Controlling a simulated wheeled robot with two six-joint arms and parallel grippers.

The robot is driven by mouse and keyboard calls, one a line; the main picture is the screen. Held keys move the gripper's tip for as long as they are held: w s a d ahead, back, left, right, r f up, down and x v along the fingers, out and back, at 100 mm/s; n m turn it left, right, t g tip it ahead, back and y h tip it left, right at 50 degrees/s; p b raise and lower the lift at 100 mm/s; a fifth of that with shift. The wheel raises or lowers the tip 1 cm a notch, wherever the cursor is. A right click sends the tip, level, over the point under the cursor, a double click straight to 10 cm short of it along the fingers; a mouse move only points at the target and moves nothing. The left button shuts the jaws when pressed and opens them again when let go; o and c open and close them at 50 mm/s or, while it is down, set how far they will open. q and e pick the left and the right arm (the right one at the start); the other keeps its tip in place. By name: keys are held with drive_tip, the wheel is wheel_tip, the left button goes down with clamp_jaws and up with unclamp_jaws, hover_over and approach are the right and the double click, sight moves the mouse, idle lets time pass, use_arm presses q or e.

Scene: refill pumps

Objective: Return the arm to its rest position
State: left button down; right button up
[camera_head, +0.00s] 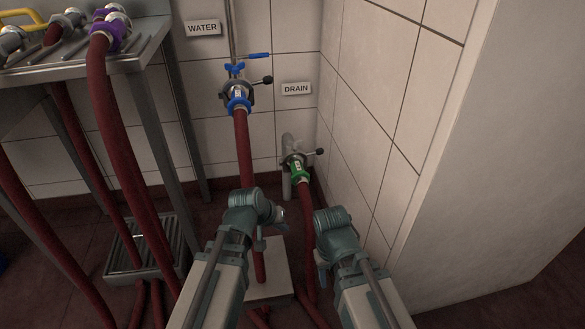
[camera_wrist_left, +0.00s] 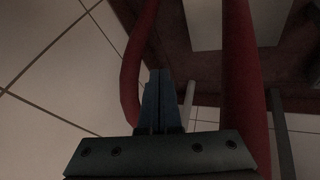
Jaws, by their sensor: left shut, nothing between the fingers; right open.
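My left gripper (camera_head: 259,242) hangs in front of the red hose under the WATER connection. In the left wrist view its two dark fingers (camera_wrist_left: 158,100) are together with nothing between them. Red hoses pass on both sides of the fingers, and I cannot tell how near they are. My right gripper (camera_head: 322,272) is open, to the right of the hose under the DRAIN connection. Its fingers are mostly hidden by its wrist.
A blue coupling (camera_head: 239,97) joins a red hose (camera_head: 244,150) to the WATER valve. A green coupling (camera_head: 299,168) joins another hose (camera_head: 308,225) at DRAIN. A metal table (camera_head: 125,62) with several hose ends stands left, a floor grate (camera_head: 122,250) beneath. A tiled wall (camera_head: 385,110) closes the right.

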use_arm(q)
drive_tip(key=s+d+r+m+g+y+p, duration=0.3)
drive_tip(key=s+r+m+g+y+p, duration=0.2)
drive_tip(key=s+r+p, duration=1.15)
drive_tip(key=w+r+p, duration=0.3)
drive_tip(key=r+p, duration=3.2)
drive_tip(key=p, duration=0.3)
drive_tip(key=shift+a, duration=0.15)
use_arm(e)
wheel_tip(320, 180, up, 54)
drive_tip(key=shift+r, duration=0.25)
drive_tip(key=shift+s, duration=0.1)
